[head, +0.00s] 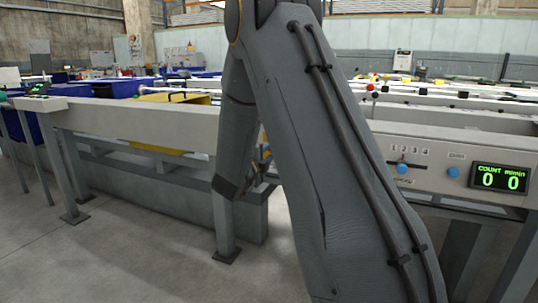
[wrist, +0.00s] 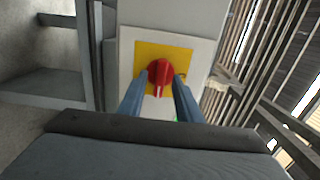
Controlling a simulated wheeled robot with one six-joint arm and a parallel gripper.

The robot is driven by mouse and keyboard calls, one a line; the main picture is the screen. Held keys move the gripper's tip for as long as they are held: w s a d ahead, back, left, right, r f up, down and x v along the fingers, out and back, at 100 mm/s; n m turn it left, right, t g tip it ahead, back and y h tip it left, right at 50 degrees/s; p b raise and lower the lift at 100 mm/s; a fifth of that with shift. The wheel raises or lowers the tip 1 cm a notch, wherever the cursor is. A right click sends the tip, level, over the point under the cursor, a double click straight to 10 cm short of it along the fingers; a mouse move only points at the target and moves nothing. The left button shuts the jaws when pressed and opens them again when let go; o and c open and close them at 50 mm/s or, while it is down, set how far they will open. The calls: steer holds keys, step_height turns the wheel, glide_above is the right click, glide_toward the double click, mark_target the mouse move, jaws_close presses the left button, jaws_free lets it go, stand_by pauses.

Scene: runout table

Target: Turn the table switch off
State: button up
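The table switch is a red rotary knob (wrist: 160,74) on a yellow square plate (wrist: 143,50), set in a pale panel. A white mark on the knob points toward the bottom of the wrist view. My gripper (wrist: 160,88) is open, with one blue-grey finger on the left and one on the right of the knob. The fingertips are close to the knob's sides; I cannot tell whether they touch it. In the head view my arm covers most of this area, and the switch does not show.
A control panel (head: 438,165) with blue knobs and a green-lit counter display (head: 500,179) is on the right. A long pale beam (head: 140,119) on legs runs to the left. Blue bins (head: 113,88) stand behind it. The grey floor at lower left is clear.

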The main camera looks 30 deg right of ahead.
steer(key=shift+w+d, duration=0.2)
jaws_close()
